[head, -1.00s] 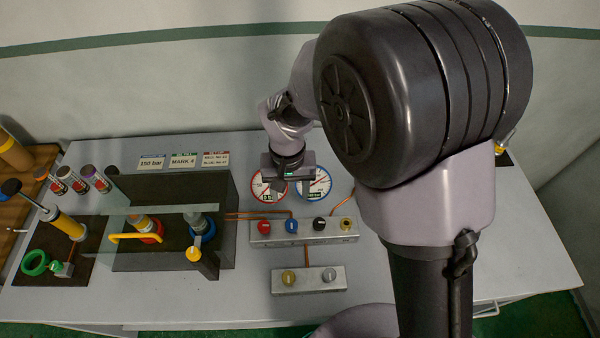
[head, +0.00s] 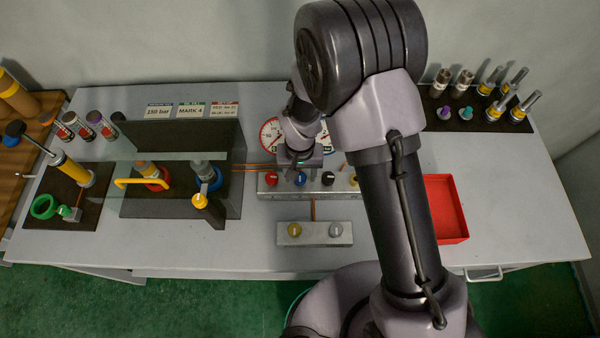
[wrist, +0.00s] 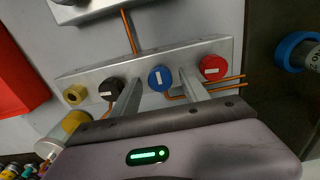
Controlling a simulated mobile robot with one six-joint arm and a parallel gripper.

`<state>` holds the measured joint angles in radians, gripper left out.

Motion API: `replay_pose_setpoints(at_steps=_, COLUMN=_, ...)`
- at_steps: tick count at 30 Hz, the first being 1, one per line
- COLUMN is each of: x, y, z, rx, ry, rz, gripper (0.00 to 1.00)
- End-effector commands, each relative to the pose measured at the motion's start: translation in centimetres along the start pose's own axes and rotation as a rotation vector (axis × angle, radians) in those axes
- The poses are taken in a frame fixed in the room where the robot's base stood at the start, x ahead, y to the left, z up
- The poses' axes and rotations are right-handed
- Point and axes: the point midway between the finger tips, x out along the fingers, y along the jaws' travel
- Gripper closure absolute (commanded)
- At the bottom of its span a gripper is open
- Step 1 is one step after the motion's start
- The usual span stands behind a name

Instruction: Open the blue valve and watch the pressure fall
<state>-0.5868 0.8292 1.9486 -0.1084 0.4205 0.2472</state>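The blue valve knob (head: 299,180) sits in the row on the metal manifold block (head: 350,190), between a red knob (head: 271,179) and a black knob (head: 328,179). In the wrist view the blue knob (wrist: 161,78) lies between the two fingertips of my gripper (wrist: 158,80), which is open with a finger on each side. Whether the fingers touch the knob or reach down around it I cannot tell. In the head view my gripper (head: 299,164) is just above and behind it. The red-rimmed gauge (head: 267,133) is partly hidden; the blue-rimmed gauge is mostly hidden behind my arm. No reading is legible.
A smaller block (head: 314,240) with yellow and grey knobs lies in front. A red tray (head: 446,210) and a dark mat of fittings (head: 440,121) are right. Thin copper pipes join the blocks.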

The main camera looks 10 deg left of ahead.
Motion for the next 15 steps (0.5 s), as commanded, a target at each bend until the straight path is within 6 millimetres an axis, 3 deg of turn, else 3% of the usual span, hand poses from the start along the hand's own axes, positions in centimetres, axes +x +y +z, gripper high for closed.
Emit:
replay_pose_setpoints(at_steps=1, x=-0.01, y=0.00, z=0.00, rx=0.000, ry=0.000, rz=0.000, gripper=0.58)
replay_pose_setpoints(at_steps=7, x=-0.02, y=0.01, z=0.01, rx=0.000, ry=0.000, rz=0.000, gripper=0.97)
replay_pose_setpoints(at_steps=15, x=0.00, y=0.01, z=0.01, rx=-0.017, ry=0.000, rz=0.000, gripper=1.00)
